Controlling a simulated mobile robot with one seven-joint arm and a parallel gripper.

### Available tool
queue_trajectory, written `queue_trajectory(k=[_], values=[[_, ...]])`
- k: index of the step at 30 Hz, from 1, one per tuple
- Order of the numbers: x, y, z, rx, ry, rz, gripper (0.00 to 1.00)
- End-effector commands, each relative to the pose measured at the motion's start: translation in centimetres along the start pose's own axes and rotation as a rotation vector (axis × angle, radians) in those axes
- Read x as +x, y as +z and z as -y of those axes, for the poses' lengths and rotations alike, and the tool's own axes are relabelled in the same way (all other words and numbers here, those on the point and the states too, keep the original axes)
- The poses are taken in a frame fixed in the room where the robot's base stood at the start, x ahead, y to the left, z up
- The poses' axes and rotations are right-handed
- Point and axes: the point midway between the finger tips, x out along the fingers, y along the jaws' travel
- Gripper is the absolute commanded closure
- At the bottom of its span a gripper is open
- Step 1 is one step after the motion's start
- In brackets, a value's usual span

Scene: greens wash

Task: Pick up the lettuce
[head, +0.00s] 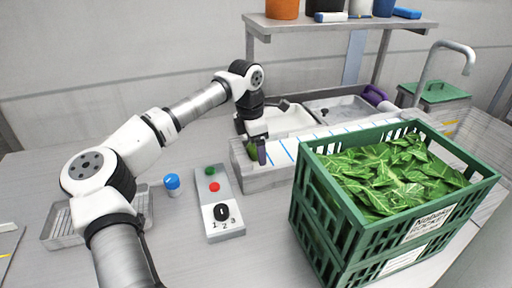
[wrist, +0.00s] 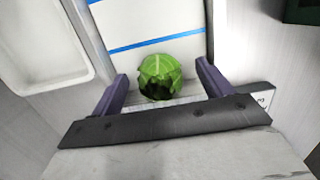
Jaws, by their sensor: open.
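The lettuce is a small round green head (wrist: 160,74). In the wrist view it sits near the end of a white surface with blue stripes. My gripper (wrist: 163,82) has its two purple fingers spread, one on each side of the lettuce, with a visible gap on both sides. In the head view my gripper points down over the near left end of the long striped trough (head: 278,176). There the lettuce is mostly hidden by my gripper, with only some green showing.
A green crate (head: 310,205) full of leaves stands right of the trough. A grey box with buttons and a counter (head: 226,222) and a blue-capped jar (head: 172,184) stand to the left. A white tray (wrist: 40,50) lies beside the trough. A shelf (head: 345,25) is behind.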

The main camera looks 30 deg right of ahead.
Motion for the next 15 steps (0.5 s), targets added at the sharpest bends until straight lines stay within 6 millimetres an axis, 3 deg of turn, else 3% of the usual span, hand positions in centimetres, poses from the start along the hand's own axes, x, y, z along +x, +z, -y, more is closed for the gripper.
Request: queue_trajectory(k=[8,15], values=[[0.95,-0.01,0.01,0.001,0.001,0.000,0.21],[0.92,-0.01,0.01,0.001,0.001,0.000,0.50]])
